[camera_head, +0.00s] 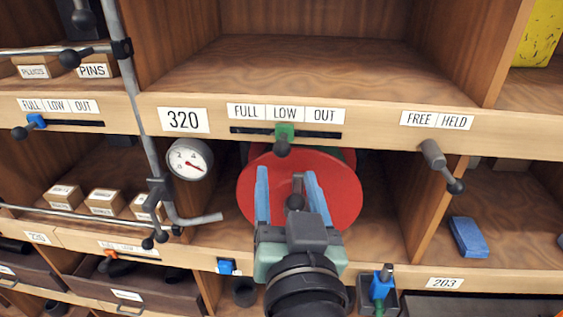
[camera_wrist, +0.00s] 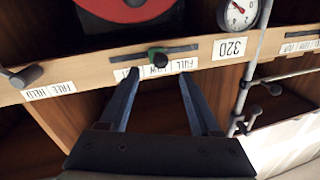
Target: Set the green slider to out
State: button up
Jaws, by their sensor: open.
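The green slider (camera_head: 284,130) sits in a dark horizontal slot (camera_head: 322,135) on the wooden shelf edge labelled 320. It stands below the LOW label (camera_head: 285,114), with FULL to its left and OUT (camera_head: 324,115) to its right. A dark round knob (camera_head: 282,149) sticks out from it. My gripper (camera_head: 287,174) is open and empty, its blue fingers pointing up just below the knob in the head view. In the upside-down wrist view, the green slider (camera_wrist: 157,52) lies just beyond my gripper's tips (camera_wrist: 159,75), between the fingers' lines. No contact shows.
A red disc (camera_head: 340,205) lies behind my fingers under the shelf edge. A gauge (camera_head: 189,160) and a grey pipe (camera_head: 150,150) are to the left. A grey FREE/HELD lever (camera_head: 433,154) is to the right. The compartment above is empty.

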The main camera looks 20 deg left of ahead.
aim_at(282, 153)
jog(key=p+x, duration=0.3)
jog(key=x, duration=0.4)
jog(key=shift+r, duration=0.15)
jog(key=shift+w+a, duration=0.3)
jog(key=shift+w, duration=0.25)
grip_shut()
jog(key=shift+d, duration=0.1)
dwell(0.7)
